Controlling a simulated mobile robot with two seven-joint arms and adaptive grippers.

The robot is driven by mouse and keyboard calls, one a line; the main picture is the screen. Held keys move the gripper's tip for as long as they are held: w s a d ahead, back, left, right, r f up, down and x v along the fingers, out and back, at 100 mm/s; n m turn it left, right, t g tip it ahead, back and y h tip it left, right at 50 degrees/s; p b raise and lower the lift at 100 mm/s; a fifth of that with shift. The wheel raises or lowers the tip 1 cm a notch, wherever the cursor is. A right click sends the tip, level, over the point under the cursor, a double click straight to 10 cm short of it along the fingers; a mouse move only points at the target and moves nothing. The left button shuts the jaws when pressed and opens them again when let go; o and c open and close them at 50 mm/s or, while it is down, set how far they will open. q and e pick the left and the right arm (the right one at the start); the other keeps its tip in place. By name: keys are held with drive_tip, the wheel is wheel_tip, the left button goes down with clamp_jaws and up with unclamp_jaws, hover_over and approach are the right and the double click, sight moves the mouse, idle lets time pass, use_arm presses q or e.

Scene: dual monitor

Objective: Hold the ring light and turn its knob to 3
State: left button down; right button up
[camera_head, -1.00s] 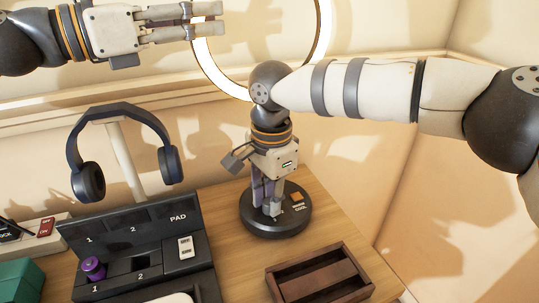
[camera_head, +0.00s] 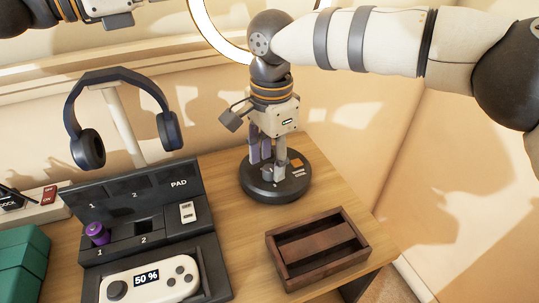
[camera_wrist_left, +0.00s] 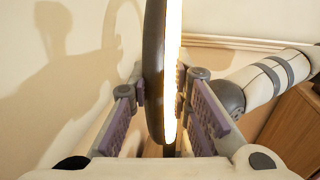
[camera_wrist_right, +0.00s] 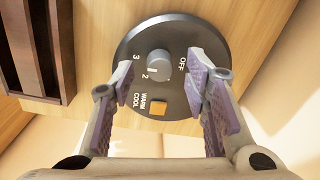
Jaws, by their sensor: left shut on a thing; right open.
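The ring light's bright ring (camera_head: 213,47) stands at the back, cut off at the top of the head view. My left gripper (camera_wrist_left: 162,88) is shut on the ring's rim in the left wrist view. Its fingers are outside the head view. The ring light's round black base (camera_head: 262,190) stands on the desk. Its grey knob (camera_wrist_right: 158,63) has a white mark pointing at about 2. Labels OFF, 2 and 3 show around it. My right gripper (camera_wrist_right: 161,66) is open above the base, fingers on either side of the knob, apart from it. It also shows in the head view (camera_head: 268,160).
An orange WARM/COOL button (camera_wrist_right: 158,108) sits beside the knob. A brown wooden tray (camera_head: 355,255) is at the desk's right front. A black pad dock (camera_head: 190,245) with a white controller (camera_head: 182,278), headphones on a stand (camera_head: 120,75) and a green box (camera_head: 22,255) are left.

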sight(271, 169)
wheel_tip(271, 169, up, 11)
drive_tip(key=shift+s+d, duration=0.15)
drive_tip(key=shift+s, duration=0.05)
drive_tip(key=shift+f, duration=0.1)
use_arm(q)
drive_tip(key=c, duration=1.4)
unclamp_jaws()
